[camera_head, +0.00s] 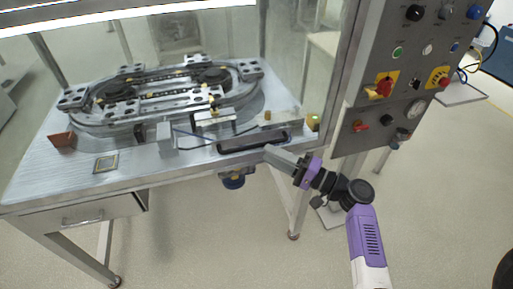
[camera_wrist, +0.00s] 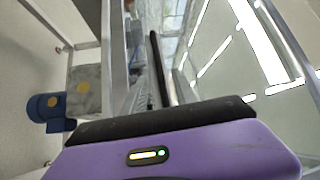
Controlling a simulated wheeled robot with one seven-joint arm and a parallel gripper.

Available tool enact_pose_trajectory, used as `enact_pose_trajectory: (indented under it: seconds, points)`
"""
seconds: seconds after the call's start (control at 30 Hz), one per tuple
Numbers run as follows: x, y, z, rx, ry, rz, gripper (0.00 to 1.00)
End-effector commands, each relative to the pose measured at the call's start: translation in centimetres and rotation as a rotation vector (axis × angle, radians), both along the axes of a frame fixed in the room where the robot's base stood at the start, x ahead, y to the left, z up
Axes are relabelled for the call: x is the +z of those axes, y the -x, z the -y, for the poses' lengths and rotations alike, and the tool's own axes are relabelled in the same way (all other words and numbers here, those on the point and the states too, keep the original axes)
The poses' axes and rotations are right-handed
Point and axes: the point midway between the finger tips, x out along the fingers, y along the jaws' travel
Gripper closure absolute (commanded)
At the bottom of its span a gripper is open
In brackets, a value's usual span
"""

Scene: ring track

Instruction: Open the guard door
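The guard door seems to be the clear front panel of the ring track's enclosure; its pane and edges are hard to make out, so I cannot tell how far it is open. A long dark bar (camera_head: 253,141), apparently its handle, lies across the front, level with the table's front edge in the head view. A dark bar (camera_wrist: 158,68) also shows in the wrist view, running away from me. My gripper (camera_head: 271,152) is at the right end of the bar, its grey tip overlapping or touching it. Its fingers are not clearly separable, so contact and opening are unclear.
The ring track (camera_head: 160,95) stands on the metal table behind the bar. A control panel (camera_head: 395,75) with knobs and buttons hangs at right, above my arm. A blue round part (camera_head: 234,181) sits below the table edge. The floor in front is clear.

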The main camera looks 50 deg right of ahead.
Motion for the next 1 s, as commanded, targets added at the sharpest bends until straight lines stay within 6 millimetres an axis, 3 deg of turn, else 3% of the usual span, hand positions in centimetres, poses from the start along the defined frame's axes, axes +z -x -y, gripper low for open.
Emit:
enact_pose_trajectory:
  seconds: [0.3,0.7,0.87,1.0]
  points:
    - [0.7,-4.3,-0.9,0.001,0.001,-0.001,0.66]
    - [0.6,-5.1,-1.1,-0.001,0.002,-0.003,0.66]
    - [0.6,-5.0,-1.1,-0.001,0.002,-0.003,0.97]
    - [0.6,-5.0,-1.1,-0.001,0.002,-0.003,1.0]
